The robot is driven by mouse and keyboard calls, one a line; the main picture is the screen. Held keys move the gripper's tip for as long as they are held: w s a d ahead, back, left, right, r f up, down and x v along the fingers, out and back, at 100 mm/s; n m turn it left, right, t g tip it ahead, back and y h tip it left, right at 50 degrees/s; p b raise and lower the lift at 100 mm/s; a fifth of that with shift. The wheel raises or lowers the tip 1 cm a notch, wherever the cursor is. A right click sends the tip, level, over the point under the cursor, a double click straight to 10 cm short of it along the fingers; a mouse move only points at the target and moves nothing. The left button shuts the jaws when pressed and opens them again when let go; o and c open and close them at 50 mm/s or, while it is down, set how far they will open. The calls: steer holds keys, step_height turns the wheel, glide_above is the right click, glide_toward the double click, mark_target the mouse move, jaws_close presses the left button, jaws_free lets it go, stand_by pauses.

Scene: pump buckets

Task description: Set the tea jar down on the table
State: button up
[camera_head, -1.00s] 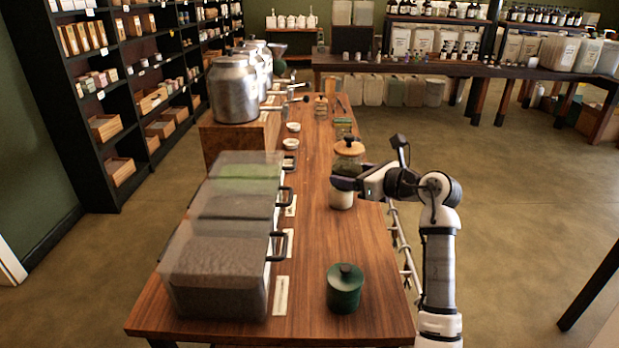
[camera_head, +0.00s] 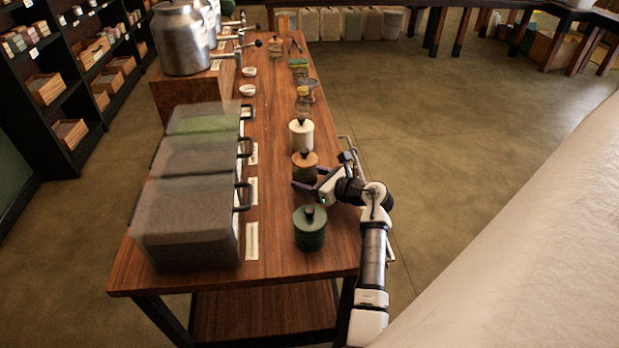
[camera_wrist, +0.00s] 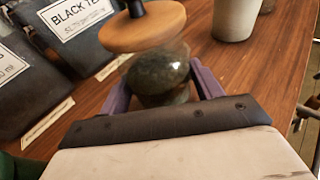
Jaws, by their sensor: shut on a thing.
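The tea jar (camera_head: 305,161) is a clear glass jar of dark leaves with a round wooden lid and a black knob. In the head view its lid shows between the white canister and the green canister, and my gripper hides much of its body. In the wrist view the jar (camera_wrist: 158,76) stands roughly upright between the purple fingers of my gripper (camera_wrist: 161,88), which is shut on its body. My gripper (camera_head: 308,187) comes from the right, low over the wooden table (camera_head: 285,262). I cannot tell whether the jar's base touches the table.
The green canister (camera_head: 310,230) stands close in front of my gripper, and the white canister (camera_head: 301,134) stands just behind the jar. Clear bins (camera_head: 190,222) with black handles line the table's left side. Labels (camera_head: 252,241) lie beside them. A rail runs along the right edge.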

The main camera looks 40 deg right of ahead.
steer(key=shift+f, duration=0.3)
steer(key=shift+f, duration=0.2)
steer(key=o, duration=1.1)
steer(key=shift+r, duration=0.3)
steer(key=b+v, duration=0.2)
steer(key=v, duration=0.3)
steer(key=b+v, duration=0.2)
steer(key=v, duration=0.3)
steer(key=shift+s+f, duration=0.15)
steer(key=shift+s, duration=0.2)
steer(key=shift+s+d+r, duration=0.2)
steer(key=shift+s+r, duration=0.1)
steer(key=shift+s, duration=0.35)
